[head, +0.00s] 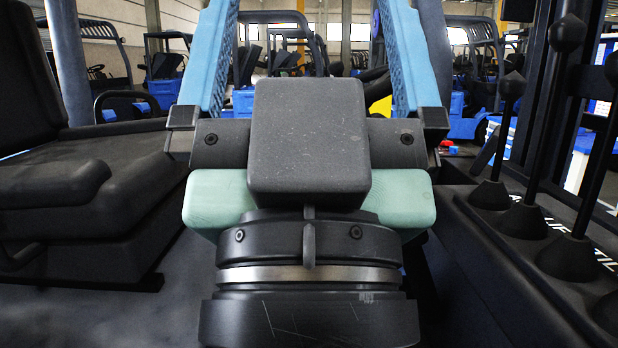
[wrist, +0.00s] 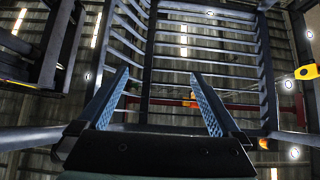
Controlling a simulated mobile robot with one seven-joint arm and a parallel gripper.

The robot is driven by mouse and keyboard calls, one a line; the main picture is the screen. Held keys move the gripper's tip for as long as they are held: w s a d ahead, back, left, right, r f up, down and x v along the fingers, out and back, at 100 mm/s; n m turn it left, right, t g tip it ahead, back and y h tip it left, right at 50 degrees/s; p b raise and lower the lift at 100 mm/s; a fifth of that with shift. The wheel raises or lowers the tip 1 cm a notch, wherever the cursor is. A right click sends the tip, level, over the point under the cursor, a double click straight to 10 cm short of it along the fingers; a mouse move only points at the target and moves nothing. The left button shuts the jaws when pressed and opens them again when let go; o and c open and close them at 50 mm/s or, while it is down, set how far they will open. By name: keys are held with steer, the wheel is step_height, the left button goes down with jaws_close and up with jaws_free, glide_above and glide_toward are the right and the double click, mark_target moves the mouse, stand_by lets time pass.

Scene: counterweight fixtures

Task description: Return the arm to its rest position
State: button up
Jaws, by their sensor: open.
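My gripper (head: 309,8) fills the middle of the head view, close to the camera. Its black housing and mint-green pads face me, and its two blue fingers rise out of the top of the frame. The fingers stand wide apart with nothing between them. In the wrist view my gripper (wrist: 159,74) points up toward the roof, with its ridged blue fingers apart and empty. The last links of my arm sit below the housing in the head view. The rest of the arm is out of view.
A black seat (head: 80,190) stands to the left. Black control levers (head: 540,130) rise from a dark console (head: 480,250) to the right. Parked blue vehicles (head: 468,128) stand behind. The wrist view shows a slatted overhead frame (wrist: 210,45) beyond the fingers.

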step_height(320, 180, up, 15)
steer(key=p, duration=1.3)
